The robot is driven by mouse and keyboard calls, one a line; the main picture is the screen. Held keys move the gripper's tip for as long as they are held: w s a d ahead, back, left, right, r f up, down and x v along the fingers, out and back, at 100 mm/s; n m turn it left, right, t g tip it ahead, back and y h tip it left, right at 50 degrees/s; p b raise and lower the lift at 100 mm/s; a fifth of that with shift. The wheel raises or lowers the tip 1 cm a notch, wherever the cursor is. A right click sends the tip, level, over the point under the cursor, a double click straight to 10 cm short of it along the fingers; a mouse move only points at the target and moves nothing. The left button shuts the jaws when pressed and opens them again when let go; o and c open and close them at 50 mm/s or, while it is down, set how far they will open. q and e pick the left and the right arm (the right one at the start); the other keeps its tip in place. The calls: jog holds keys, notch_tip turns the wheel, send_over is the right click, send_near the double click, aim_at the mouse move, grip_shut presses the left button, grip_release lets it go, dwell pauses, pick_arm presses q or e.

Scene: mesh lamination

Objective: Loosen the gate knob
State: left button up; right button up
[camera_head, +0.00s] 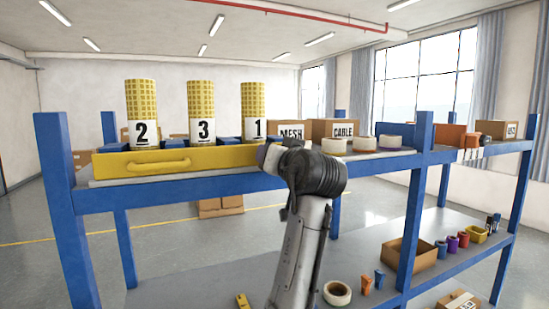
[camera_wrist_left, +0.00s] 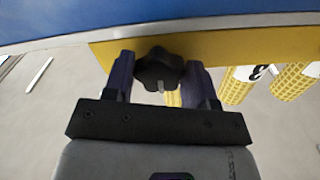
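The gate knob (camera_wrist_left: 158,70) is black and lobed, and sits on the yellow gate bar (camera_wrist_left: 230,46) in the left wrist view. My left gripper (camera_wrist_left: 159,72) has its two dark purple fingers on opposite sides of the knob, close against it with hardly any gap. It appears shut on it. In the head view the yellow gate (camera_head: 150,163) lies along the front of the blue rack's upper shelf. My left gripper (camera_head: 268,156) is at its right end, where my arm hides the knob. My right gripper is not in view.
Yellow mesh rolls 2 (camera_head: 142,112), 3 (camera_head: 201,110) and 1 (camera_head: 254,110) stand behind the gate. White tape rolls (camera_head: 335,146) and boxes (camera_head: 291,128) are to the right. A blue post (camera_head: 414,200) stands right of my arm. The lower shelf (camera_head: 200,282) holds small items.

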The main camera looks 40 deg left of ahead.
pick_arm(q)
jog(key=o, duration=0.3)
jog(key=shift+b+v, duration=2.25)
jog(key=shift+v, duration=4.65)
